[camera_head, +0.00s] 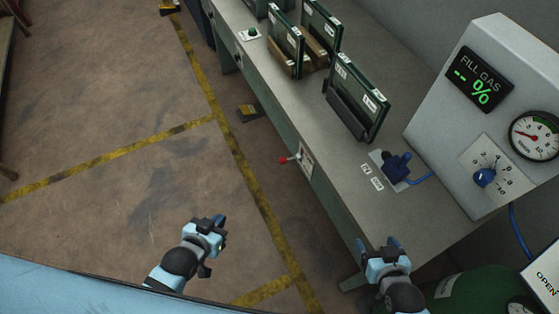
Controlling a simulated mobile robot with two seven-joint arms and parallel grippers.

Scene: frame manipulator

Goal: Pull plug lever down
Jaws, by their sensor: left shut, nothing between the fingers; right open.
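A small lever with a red ball knob (283,160) sticks out from a pale plate (306,160) on the front side of the grey workbench (290,130). A blue plug (396,166) with a blue hose sits on the bench top to the right of the lever. My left gripper (221,220) is shut and empty over the floor, below and left of the lever in the picture. My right gripper (377,243) is open and empty near the bench's front edge, below the plug. Neither gripper touches the lever or the plug.
Several dark framed panels, one of them a large frame (357,101), stand on the bench. A grey fill gas console (497,110) with a blue knob and a gauge stands at the right. A green cylinder (478,288) is at the lower right.

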